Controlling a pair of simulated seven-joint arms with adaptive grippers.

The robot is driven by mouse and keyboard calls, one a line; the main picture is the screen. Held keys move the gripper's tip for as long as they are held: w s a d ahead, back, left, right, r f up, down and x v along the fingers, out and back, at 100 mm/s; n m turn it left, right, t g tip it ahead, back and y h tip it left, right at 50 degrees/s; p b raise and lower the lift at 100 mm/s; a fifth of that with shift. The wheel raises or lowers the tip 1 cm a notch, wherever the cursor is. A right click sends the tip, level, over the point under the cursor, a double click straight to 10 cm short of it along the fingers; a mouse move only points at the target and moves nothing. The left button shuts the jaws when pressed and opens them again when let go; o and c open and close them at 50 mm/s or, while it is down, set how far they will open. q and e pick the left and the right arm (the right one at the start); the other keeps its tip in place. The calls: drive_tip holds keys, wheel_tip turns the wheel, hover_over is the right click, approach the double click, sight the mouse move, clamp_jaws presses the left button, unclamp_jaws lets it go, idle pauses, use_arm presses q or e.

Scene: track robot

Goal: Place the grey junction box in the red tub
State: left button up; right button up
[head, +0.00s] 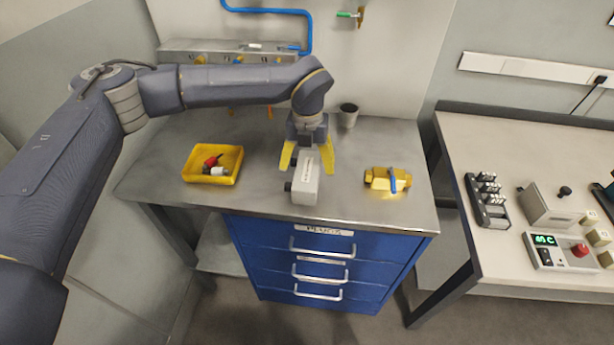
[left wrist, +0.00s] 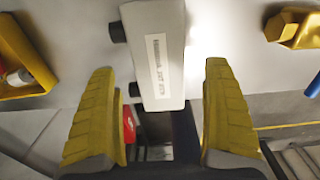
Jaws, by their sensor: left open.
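The grey junction box (head: 305,184) lies on the steel bench, with a white label strip on top and dark stubs on its left side. My left gripper (head: 308,165) is open at the box's far end, with one yellow finger on each side. In the left wrist view the box (left wrist: 157,50) shows between the open fingers (left wrist: 160,68), with gaps on both sides. I cannot make out a red tub in the head view. A small red patch (left wrist: 129,124) shows beside the left finger in the left wrist view; I cannot tell what it is. My right gripper is not in view.
A yellow tray (head: 229,178) with small red and white parts stands left. A yellow fitting with a blue handle (head: 393,181) lies right. A dark cup (head: 348,115) stands at the back. The bench is bare between these. Another table (head: 540,120) with controls stands right.

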sight(307, 170)
use_arm(q)
drive_tip(key=shift+f, duration=1.95)
drive_tip(key=shift+c, duration=0.3)
drive_tip(key=c, duration=1.5)
drive_tip(key=shift+r, duration=0.1)
drive_tip(key=shift+c, duration=0.2)
